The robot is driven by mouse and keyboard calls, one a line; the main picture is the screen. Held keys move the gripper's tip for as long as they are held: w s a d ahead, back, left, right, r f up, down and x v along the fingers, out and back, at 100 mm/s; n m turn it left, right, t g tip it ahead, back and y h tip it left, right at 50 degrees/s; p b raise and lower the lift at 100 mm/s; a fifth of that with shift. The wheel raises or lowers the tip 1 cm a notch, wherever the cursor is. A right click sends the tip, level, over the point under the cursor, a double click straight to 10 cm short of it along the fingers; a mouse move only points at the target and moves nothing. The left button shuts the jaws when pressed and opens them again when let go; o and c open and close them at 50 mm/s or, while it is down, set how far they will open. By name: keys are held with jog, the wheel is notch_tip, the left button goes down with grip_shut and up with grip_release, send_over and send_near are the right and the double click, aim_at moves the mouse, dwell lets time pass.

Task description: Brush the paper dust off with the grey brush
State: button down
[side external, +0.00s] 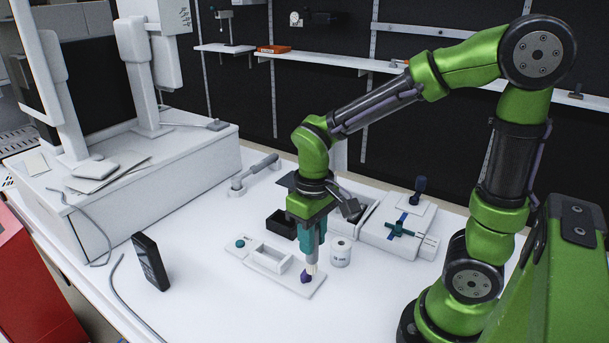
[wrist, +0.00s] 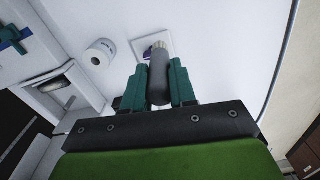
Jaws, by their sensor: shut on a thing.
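My gripper (side external: 312,240) points down over the right end of a low white plate (side external: 301,286). In the wrist view its teal fingers (wrist: 157,85) are shut on the grey brush (wrist: 158,82), around its handle. The brush's pale bristles (side external: 312,268) point down, beside a small purple piece (side external: 306,277) on the plate. I cannot tell whether the bristles touch the plate or the purple piece. In the wrist view the plate's end (wrist: 143,49) shows beyond the brush. I cannot make out any paper dust.
A white paper roll (side external: 340,252) stands just right of the plate. A black tray (side external: 281,224) lies behind it. A white machine with a teal cross handle (side external: 399,230) is at the back right. A black handheld device (side external: 150,262) stands at the left. The front table is clear.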

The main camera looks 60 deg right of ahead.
jog(key=w+d+r+m, duration=0.2)
jog(key=d+r+m, duration=0.1)
jog(key=d, duration=0.9)
jog(key=w+d+r+m, duration=0.15)
jog(key=d+m, duration=0.25)
jog(key=d, duration=0.7)
jog(key=f, duration=0.2)
jog(key=d+f, duration=0.1)
jog(key=f, duration=0.4)
jog(key=shift+s+d+f, duration=0.15)
jog(key=shift+s+d, duration=0.1)
jog(key=shift+d, duration=0.1)
jog(key=shift+d+f, duration=0.1)
jog(key=shift+d, duration=3.3)
jog(key=shift+a, duration=3.75)
jog(key=shift+s+a, duration=0.1)
jog(key=shift+a, duration=0.15)
jog(key=shift+s+d, duration=0.15)
jog(key=shift+s, duration=0.2)
jog(key=shift+d, duration=3.85)
jog(key=shift+a, duration=4)
notch_tip(320, 180, up, 8)
